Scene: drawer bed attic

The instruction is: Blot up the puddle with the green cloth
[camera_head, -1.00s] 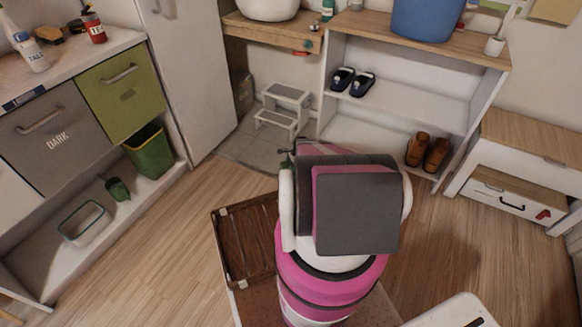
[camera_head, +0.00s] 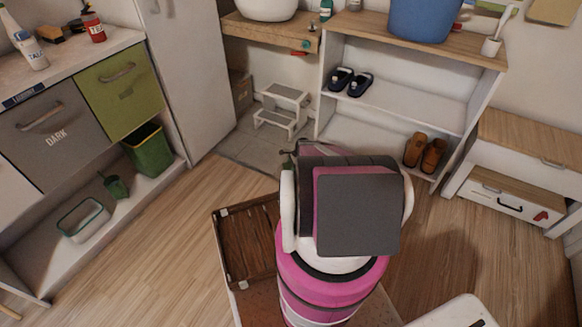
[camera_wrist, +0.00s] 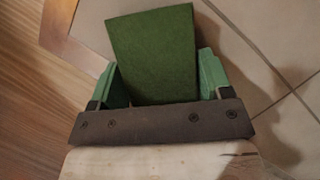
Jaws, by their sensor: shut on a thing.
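The green cloth (camera_wrist: 153,40) shows in the wrist view as a flat dark green rectangle. My gripper (camera_wrist: 160,80) is shut on it, with a green finger at each side, and the cloth sticks out beyond the fingers over the floor. In the head view my own arm hides the cloth and most of the gripper. I cannot make out the puddle in either view. Grey tiles (camera_head: 250,150) lie beyond my arm in the head view, and pale tiles (camera_wrist: 265,40) show right of the cloth in the wrist view.
A white step stool (camera_head: 284,108) stands on the tiles. A shelf unit (camera_head: 400,98) with shoes is behind and right of my arm. A tall white cabinet (camera_head: 190,70) is on the left, near a green bin (camera_head: 148,152). Wood floor (camera_head: 165,245) is clear at left.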

